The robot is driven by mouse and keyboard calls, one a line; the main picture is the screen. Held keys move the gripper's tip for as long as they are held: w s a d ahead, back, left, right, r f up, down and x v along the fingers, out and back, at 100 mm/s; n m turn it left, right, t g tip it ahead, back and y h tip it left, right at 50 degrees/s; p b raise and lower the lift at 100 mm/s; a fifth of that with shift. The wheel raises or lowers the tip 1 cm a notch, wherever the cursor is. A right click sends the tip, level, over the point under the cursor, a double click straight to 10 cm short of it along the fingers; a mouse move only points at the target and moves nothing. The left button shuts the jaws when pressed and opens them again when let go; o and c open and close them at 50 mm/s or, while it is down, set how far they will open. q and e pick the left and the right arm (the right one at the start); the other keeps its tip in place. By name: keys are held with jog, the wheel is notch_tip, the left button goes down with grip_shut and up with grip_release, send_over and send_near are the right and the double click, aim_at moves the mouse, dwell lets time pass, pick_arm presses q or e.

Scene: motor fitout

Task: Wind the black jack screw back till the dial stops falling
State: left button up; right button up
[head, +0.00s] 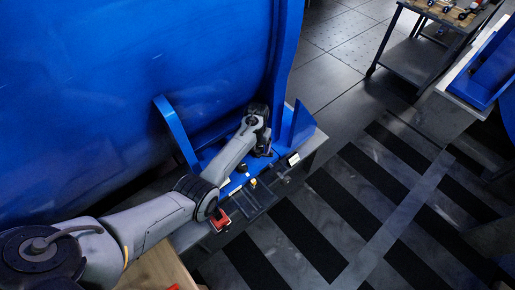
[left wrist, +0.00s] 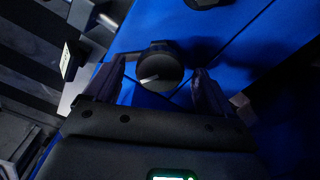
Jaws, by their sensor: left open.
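The black jack screw shows in the left wrist view as a round black knob (left wrist: 160,62) with a white pointer line, against blue metal. My left gripper (left wrist: 159,70) is open, with one finger on each side of the knob; gaps show, and I cannot tell whether either finger touches it. In the head view my left gripper (head: 262,146) points down at the blue motor foot, and it hides the knob there. A small white-faced box (head: 293,159), possibly the dial, stands right of the gripper; its reading is too small to make out. My right gripper is not in view.
The big blue motor housing (head: 130,85) fills the upper left, with upright blue ribs (head: 176,130) beside the wrist. A red block (head: 220,222) and dark bars (head: 258,198) lie in front.

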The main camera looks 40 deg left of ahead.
pick_arm(q)
jog(key=shift+f, duration=0.35)
jog(key=c, duration=1.1)
jog(key=shift+o, duration=0.2)
jog(key=shift+r+n+p, duration=0.2)
jog(key=shift+n+p, duration=1)
jog(key=shift+n, duration=0.1)
jog(key=n+p, duration=0.1)
jog(key=n, duration=0.1)
jog(key=shift+w+n, duration=0.1)
jog(key=shift+n, duration=0.3)
jog(key=n, duration=0.2)
jog(key=shift+d+f+n+p, duration=0.1)
jog(key=shift+n+p, duration=0.2)
jog(key=shift+p, duration=0.05)
jog(key=n, duration=0.2)
jog(key=shift+n, duration=0.4)
jog(key=n, duration=0.4)
jog(key=shift+w+b, duration=0.1)
jog(key=shift+b, duration=0.2)
jog(key=shift+n, duration=0.4)
